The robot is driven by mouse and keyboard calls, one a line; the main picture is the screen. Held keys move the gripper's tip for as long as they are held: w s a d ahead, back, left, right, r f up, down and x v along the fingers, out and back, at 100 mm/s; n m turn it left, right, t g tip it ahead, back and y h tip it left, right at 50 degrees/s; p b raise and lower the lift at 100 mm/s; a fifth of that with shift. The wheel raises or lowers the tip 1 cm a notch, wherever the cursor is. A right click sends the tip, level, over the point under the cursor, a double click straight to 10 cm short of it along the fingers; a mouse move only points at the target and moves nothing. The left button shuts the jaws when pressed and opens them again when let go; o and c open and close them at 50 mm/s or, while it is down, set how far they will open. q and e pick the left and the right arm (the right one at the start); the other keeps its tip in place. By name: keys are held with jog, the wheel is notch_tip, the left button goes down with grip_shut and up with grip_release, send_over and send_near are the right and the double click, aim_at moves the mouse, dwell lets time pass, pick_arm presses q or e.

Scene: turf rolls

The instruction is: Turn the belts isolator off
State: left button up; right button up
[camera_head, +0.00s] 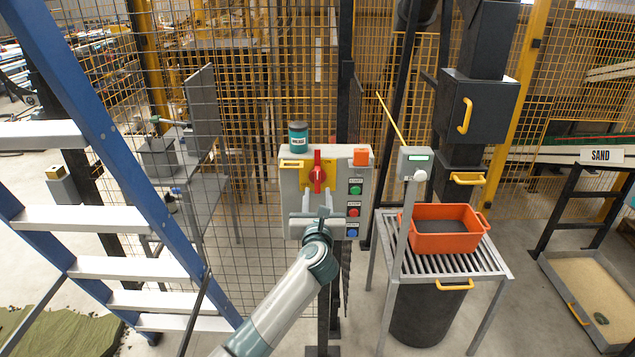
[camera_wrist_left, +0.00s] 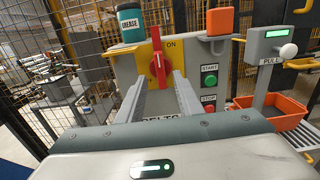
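The belts isolator is a red rotary handle (camera_head: 317,172) on a yellow plate on the front of a grey control box (camera_head: 291,201). The handle stands upright, and it also shows in the left wrist view (camera_wrist_left: 157,62) with its top near the word ON. My left gripper (camera_head: 322,200) is just below and in front of the handle. In the left wrist view its two fingers (camera_wrist_left: 160,88) are apart, pointing at the box, with the handle showing between their tips. I cannot tell whether they touch it. My right gripper is not in view.
Green start (camera_head: 355,189), red stop (camera_head: 353,212) and blue buttons line the box's right side. A grease tin (camera_head: 298,138) and orange block (camera_head: 361,157) sit on top. A blue ladder (camera_head: 110,130) stands left; an orange tray (camera_head: 440,241) sits on a slatted stand right.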

aim_at(317, 181)
pick_arm(q)
jog(key=shift+w, duration=3.3)
grip_shut()
